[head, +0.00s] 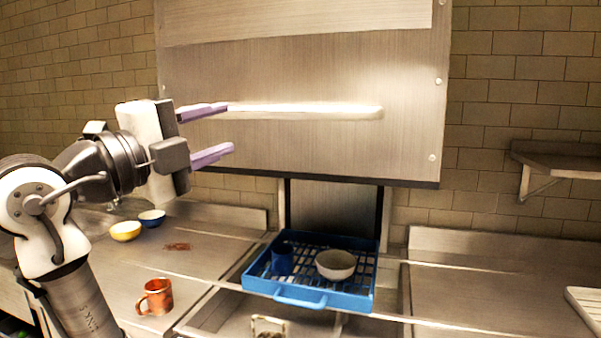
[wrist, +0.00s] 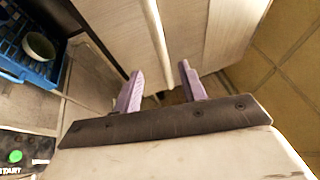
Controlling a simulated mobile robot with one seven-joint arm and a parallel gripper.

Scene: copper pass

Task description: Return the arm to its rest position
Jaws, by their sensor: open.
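My gripper (head: 224,130) is open and empty, raised at the left in front of the steel hood in the head view. Its two purple fingers point right, spread apart with nothing between them. In the wrist view my gripper (wrist: 160,88) also shows open, with the steel panel beyond the fingers. My arm comes up from the lower left of the head view, bent at the elbow, with the gripper well above the counter.
On the left counter are an orange mug (head: 155,297), a yellow bowl (head: 125,231), a blue bowl (head: 152,218) and a reddish stain (head: 178,246). The steel hood (head: 300,90) is close. The right counter (head: 470,290) is mostly clear.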

